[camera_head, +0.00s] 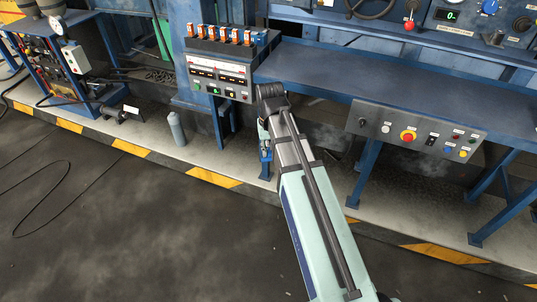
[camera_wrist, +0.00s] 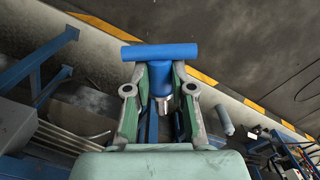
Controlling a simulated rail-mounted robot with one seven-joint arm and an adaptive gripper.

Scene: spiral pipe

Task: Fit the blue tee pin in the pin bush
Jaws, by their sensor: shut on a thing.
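The blue tee pin (camera_wrist: 160,52) shows in the wrist view, with its crossbar lying across beyond the fingertips. Its thicker blue stem sits between the fingers, with a metal-coloured end towards my palm. My gripper (camera_wrist: 160,80) is shut on the stem. In the head view my arm reaches up towards the blue bench, and the gripper is mostly hidden behind the arm. I cannot make out the pin bush in either view.
The long blue bench (camera_head: 370,82) has a bare top and a front control panel (camera_head: 417,131). A control box (camera_head: 218,70) with orange switches stands left of my arm. A grey bottle (camera_head: 177,129) stands on the pale floor strip (camera_head: 150,135), which has a yellow-and-black edge.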

